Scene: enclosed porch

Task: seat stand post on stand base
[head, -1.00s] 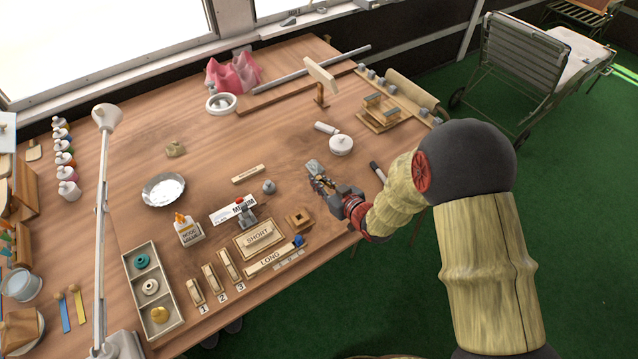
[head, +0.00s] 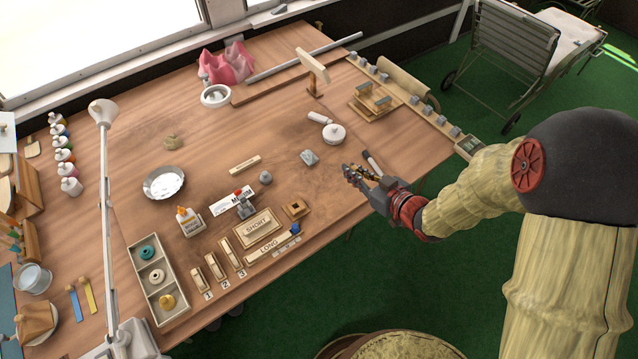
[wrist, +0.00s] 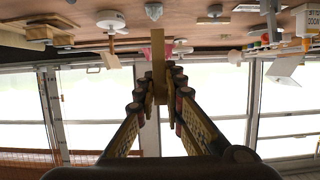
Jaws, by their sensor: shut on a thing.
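My gripper (head: 353,173) is over the right part of the workbench. In the wrist view its fingers (wrist: 160,82) are closed around a plain, straight wooden piece (wrist: 158,52), which looks like the stand post. The piece sticks out beyond the fingertips. In the head view the held piece is too small and covered to make out clearly. A small square wooden block with a dark square opening (head: 296,208), which looks like the stand base, lies on the bench left of and nearer than the gripper. The block and the gripper are apart.
A grey block (head: 310,158) lies just left of the gripper. The SHORT tray (head: 258,228) and LONG tray (head: 272,247) lie beside the square block.

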